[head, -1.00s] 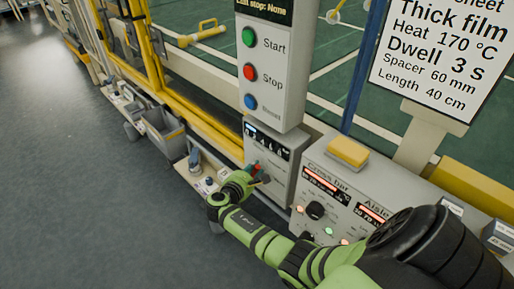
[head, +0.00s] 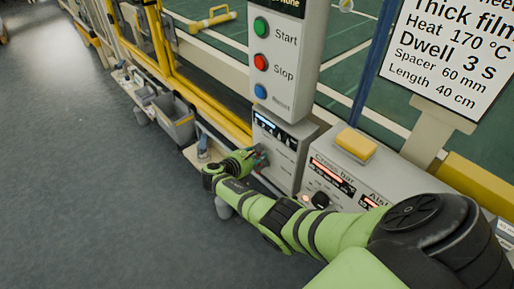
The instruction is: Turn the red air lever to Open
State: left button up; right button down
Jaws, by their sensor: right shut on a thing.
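The small grey air panel (head: 283,160) stands below the Start/Stop button box, with a dark labelled strip (head: 271,130) along its top. My right gripper (head: 260,157) is at the lower left of this panel's face, shut on the red air lever. The gripper hides nearly all of the lever, so I cannot tell which label it points at. My right arm comes in from the lower right. My left gripper is not in view.
The button box (head: 286,50) rises just above the air panel. The control box (head: 340,185) with a knob, lit displays and a yellow block (head: 356,144) on top stands at the right, partly behind my arm. A grey bin (head: 174,120) is at the left. Open floor lies front left.

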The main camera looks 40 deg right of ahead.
jog(key=shift+d, duration=0.1)
jog(key=c, duration=1)
grip_release()
jog(key=shift+a, duration=0.25)
jog(key=v, duration=1.1)
jog(key=shift+s+a+r, duration=0.15)
jog(key=shift+s+a, duration=0.05)
